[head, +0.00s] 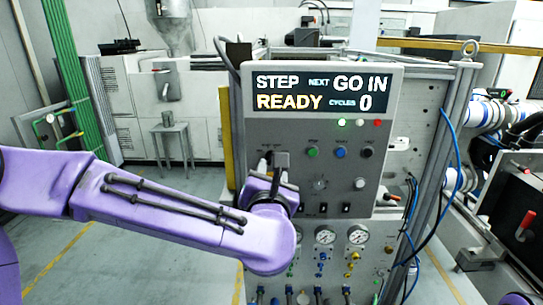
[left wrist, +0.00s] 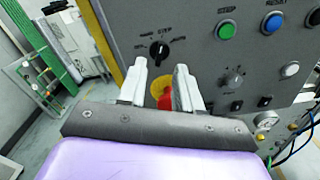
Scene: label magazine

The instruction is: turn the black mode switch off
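The black mode switch (left wrist: 159,50) is a round rotary knob with a pale pointer mark on the grey panel, labelled STEP above it, in the left wrist view. In the head view my left gripper and arm largely cover that spot. My left gripper (left wrist: 160,66) is open, its two pale fingers apart, with the knob just beyond and between the fingertips in the picture. Contact is not visible. My left gripper also shows in the head view (head: 274,163), in front of the panel's left side. My right gripper is in neither view.
A red button on a yellow plate (left wrist: 164,94) shows between the fingers, below the knob. The display (head: 320,94) reads STEP, NEXT GO IN, READY, CYCLES 0. Green (head: 313,152), blue (head: 340,152) and black (head: 367,152) buttons sit to the right. Gauges (head: 325,235) are below.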

